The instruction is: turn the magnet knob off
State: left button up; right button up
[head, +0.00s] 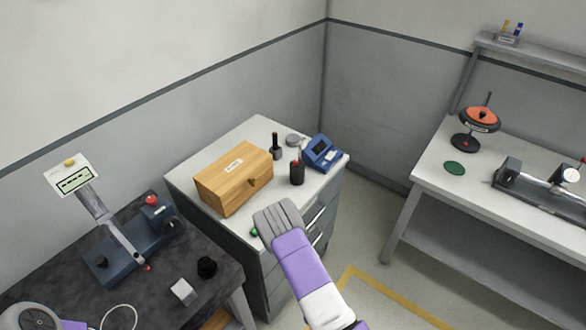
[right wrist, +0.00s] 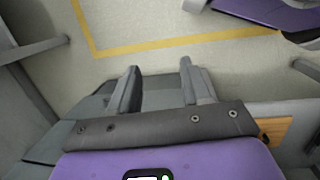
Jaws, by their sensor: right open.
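A dark blue-grey fixture (head: 128,250) with a slanted post and a small display (head: 72,178) stands on the dark bench at the left. It has a black knob (head: 101,262) on its near block and a red ball knob (head: 151,200) at its far end. I cannot tell for sure which one is the magnet knob, nor read its setting. My right gripper (head: 278,214) is in front of the white-topped cabinet, well to the right of the fixture. In the right wrist view its two fingers (right wrist: 163,88) are apart with nothing between them.
The cabinet (head: 240,146) holds a wooden box (head: 234,178), a dark red-topped bottle (head: 297,172) and a blue device (head: 322,153). A black knob (head: 207,267) and a white block (head: 183,291) lie on the dark bench. Another workbench (head: 432,170) stands right; open floor lies between.

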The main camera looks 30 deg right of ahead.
jog(key=w+d+n+h+b, duration=0.1)
jog(key=w+d+n+h, duration=0.35)
jog(key=d, duration=0.65)
jog(key=w+d+r+n+t+h+b, duration=0.2)
jog(key=w+d+r+n+t+h, duration=0.15)
jog(key=w+d+r+n, duration=0.4)
jog(key=n+t+h+b, duration=0.2)
jog(key=n+t+h, duration=0.2)
jog(key=n+t, duration=0.6)
send_near(295, 163)
jog(key=shift+w+d+r, duration=0.2)
jog(key=shift+w+d, duration=0.25)
jog(key=b+x, duration=0.1)
jog(key=x, duration=0.5)
jog(key=shift+f, duration=0.1)
jog(key=shift+w+d, duration=0.4)
jog(key=shift+d, duration=0.05)
grip_shut()
